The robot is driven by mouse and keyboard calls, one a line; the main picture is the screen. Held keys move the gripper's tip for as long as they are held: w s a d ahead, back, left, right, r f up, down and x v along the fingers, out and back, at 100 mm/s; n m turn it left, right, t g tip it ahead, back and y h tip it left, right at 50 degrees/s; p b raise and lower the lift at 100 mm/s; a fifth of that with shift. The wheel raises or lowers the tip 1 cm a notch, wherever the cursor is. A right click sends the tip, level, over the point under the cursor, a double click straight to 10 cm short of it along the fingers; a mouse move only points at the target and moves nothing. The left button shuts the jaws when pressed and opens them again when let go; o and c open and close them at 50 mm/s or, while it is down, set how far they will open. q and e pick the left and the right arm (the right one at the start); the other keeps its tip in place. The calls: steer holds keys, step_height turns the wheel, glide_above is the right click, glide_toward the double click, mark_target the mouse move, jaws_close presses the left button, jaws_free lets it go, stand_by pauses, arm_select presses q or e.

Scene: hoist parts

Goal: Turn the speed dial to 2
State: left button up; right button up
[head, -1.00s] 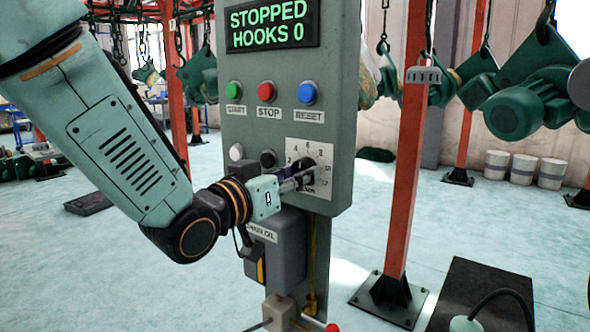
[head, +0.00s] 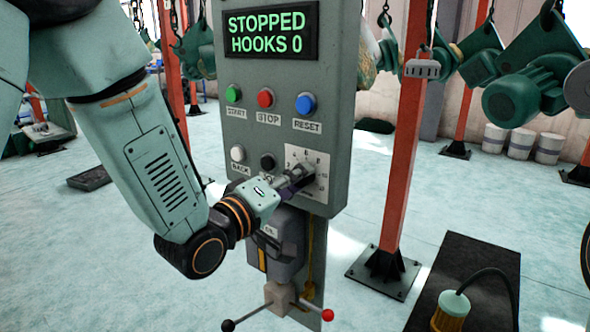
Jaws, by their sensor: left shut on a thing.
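The speed dial's white scale plate (head: 318,160) is on the lower right of the grey control panel (head: 337,110). Several small numbers ring the plate, but they are too small to read surely. My left gripper (head: 299,174) comes in from the lower left and is shut on the dial's knob, at the plate's middle. The fingers hide most of the knob, so I cannot tell which number it points to. The panel's screen (head: 270,33) reads STOPPED, HOOKS 0. My right gripper is not in view.
Start (head: 233,93), stop (head: 265,97) and reset (head: 305,103) buttons sit above the dial. A white back button (head: 237,153) and a black button (head: 267,161) are left of it. A red post (head: 402,165) stands to the right.

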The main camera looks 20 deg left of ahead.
arm_select(q)
steer(key=shift+r+n+p, duration=0.2)
steer(key=shift+n+p, duration=1.9)
steer(key=shift+n, duration=1.4)
steer(key=o, duration=1.2)
steer(key=shift+a, duration=0.15)
steer(key=shift+f, duration=0.1)
steer(key=shift+v, duration=3.7)
